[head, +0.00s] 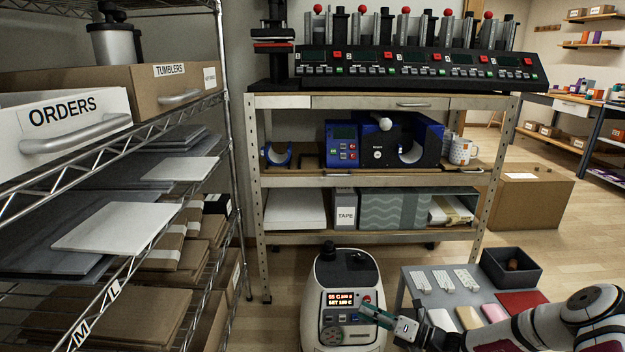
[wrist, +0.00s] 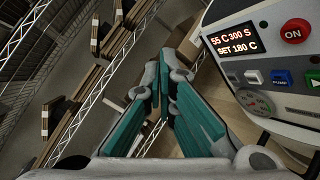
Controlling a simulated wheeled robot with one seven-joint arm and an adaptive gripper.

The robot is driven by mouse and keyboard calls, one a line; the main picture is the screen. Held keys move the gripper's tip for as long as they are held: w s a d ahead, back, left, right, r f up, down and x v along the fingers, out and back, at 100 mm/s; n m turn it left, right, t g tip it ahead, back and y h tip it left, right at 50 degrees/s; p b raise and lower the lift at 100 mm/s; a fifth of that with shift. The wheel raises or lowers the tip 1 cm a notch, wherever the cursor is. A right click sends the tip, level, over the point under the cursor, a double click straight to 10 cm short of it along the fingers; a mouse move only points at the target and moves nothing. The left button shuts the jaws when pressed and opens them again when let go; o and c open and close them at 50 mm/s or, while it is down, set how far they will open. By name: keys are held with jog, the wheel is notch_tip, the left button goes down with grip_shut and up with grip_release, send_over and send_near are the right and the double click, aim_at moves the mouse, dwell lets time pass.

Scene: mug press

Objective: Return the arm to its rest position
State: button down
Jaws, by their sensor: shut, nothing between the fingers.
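My gripper (head: 367,311) is at the lower middle of the head view, at the end of my arm, which reaches in from the lower right. It is in front of the panel of a white and black machine (head: 341,275). In the wrist view my gripper (wrist: 161,70) shows its teal finger pads converging, shut and empty. The machine (wrist: 275,75) fills the upper right there, with a display reading 55 C 300 S and SET 180 C and a red ON button. I cannot tell whether the fingers touch it.
A wire shelf rack (head: 222,110) with drawers and flat boards stands on the left. A bench (head: 380,240) with a blue mug press (head: 375,145) is behind. A low grey table (head: 412,285) with coloured pads and a dark bin (head: 510,268) lies near my arm at right.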

jog(key=s+a+r+n+g+h, duration=0.3)
jog(key=s+r+n+g, duration=0.4)
jog(key=s+r+n, duration=0.5)
jog(key=s+a+r+n+g+h, duration=0.35)
jog(key=s+r+n+g, duration=0.25)
jog(key=s+r+n, duration=0.6)
jog(key=s+d+r+n+t+h, duration=0.1)
jog(key=s+d+r+n+h, duration=0.25)
jog(key=s, duration=0.45)
jog(key=s+d+r+n+t+h, duration=0.1)
jog(key=s+d+r+n+h, duration=0.2)
jog(key=s, duration=0.5)
jog(key=s+d+r+n+t+h, duration=0.1)
jog(key=s+d+r+n+h, duration=0.25)
jog(key=s, duration=0.55)
notch_tip(320, 180, up, 34)
jog(key=t+y+p, duration=0.1)
jog(key=t+p, duration=0.3)
jog(key=p, duration=2.6)
jog(key=shift+w+a+f+n, duration=0.2)
jog(key=shift+w+f+n, duration=0.1)
jog(key=shift+n, duration=0.1)
jog(key=shift+w, duration=0.1)
